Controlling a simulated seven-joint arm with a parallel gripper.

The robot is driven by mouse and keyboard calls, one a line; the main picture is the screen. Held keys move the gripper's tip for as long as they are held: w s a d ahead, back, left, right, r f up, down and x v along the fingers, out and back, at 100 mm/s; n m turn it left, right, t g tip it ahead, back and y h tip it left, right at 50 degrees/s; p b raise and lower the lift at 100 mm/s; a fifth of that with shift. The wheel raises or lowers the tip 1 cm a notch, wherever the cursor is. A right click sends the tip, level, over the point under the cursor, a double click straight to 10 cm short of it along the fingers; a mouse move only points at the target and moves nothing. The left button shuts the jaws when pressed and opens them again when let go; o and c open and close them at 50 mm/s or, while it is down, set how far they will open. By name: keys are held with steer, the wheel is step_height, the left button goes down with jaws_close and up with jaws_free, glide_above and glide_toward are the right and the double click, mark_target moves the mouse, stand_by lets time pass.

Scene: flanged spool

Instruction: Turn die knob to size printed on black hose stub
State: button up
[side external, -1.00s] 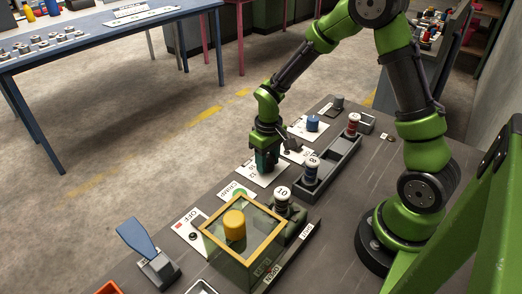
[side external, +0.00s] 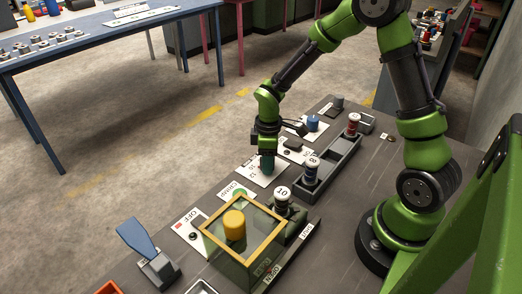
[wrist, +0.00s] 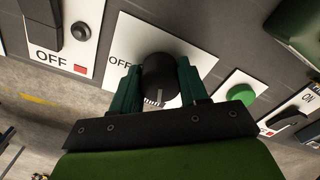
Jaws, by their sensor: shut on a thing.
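The black die knob (wrist: 160,80) sits on a white plate (wrist: 118,42) with OFF printed to its left. A pale line shows on the knob's face, pointing toward the bottom of the wrist view. My gripper (wrist: 160,88) has its teal fingers closed on either side of the knob. In the side view my gripper (side external: 267,164) points straight down at the plate and hides the knob. The plate's size marks are mostly covered. I cannot make out a black hose stub or its printed size with certainty.
A white-topped piece marked 10 (side external: 282,194) stands by a yellow-framed clear box (side external: 243,240). A green button (wrist: 240,94) and switches flank the knob.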

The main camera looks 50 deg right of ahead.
steer(key=shift+s, duration=0.15)
stand_by(0.4)
steer(key=o, duration=1.1)
steer(key=shift+c, duration=0.2)
steer(key=shift+r, duration=0.1)
step_height(320, 180, up, 17)
steer(key=shift+f, duration=0.2)
